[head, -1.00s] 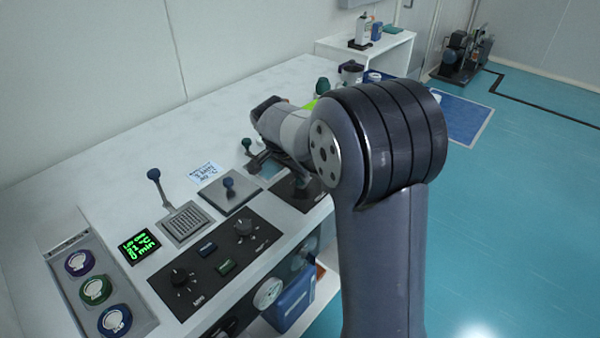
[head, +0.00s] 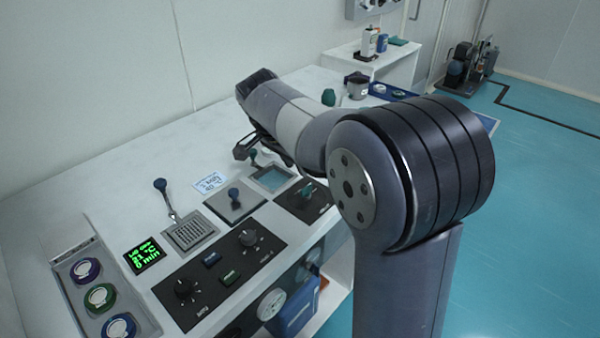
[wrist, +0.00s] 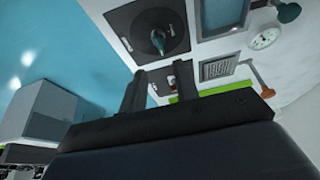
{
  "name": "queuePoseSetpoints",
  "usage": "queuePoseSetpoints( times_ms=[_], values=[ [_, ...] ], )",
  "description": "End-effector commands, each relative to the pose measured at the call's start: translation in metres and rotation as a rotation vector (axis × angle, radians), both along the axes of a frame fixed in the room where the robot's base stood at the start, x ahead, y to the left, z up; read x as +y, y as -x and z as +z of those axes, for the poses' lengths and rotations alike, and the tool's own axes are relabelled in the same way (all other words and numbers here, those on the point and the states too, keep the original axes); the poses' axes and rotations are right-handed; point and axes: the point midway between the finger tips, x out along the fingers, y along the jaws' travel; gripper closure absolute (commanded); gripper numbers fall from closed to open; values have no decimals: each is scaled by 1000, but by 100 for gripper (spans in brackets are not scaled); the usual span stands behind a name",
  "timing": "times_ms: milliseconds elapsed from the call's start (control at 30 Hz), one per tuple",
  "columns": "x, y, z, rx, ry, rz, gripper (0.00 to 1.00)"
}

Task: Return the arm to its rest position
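My arm reaches over the white bench from the right in the head view. My gripper (head: 247,147) points down above the bench, left of the small square window (head: 272,178), and is partly hidden by the wrist. In the wrist view my gripper (wrist: 182,82) shows two dark fingers well apart. I see nothing held between them. The black panel with a teal knob (head: 307,193) lies below and to the right of the gripper; the knob also shows in the wrist view (wrist: 158,41).
Levers stand on the bench, including a blue-knobbed one (head: 160,186) by a grille (head: 190,233). A control panel (head: 220,275), a green display (head: 145,256) and a tray of round lids (head: 62,275) are nearer. A dark-lidded jar (head: 356,86) stands behind. Open floor (head: 540,200) lies right.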

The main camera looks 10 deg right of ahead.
Motion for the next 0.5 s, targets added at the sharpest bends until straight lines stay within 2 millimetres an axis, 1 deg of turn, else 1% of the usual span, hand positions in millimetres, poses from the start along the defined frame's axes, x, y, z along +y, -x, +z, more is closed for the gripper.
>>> queuePoseSetpoints(
  times_ms=[33, 133, 500],
  values=[
    [2, 1, 6, -1, -1, 0, 71],
    [3, 3, 11, 0, 0, 0, 71],
    [4, 3, 11, 1, 0, 0, 71]
  ],
)
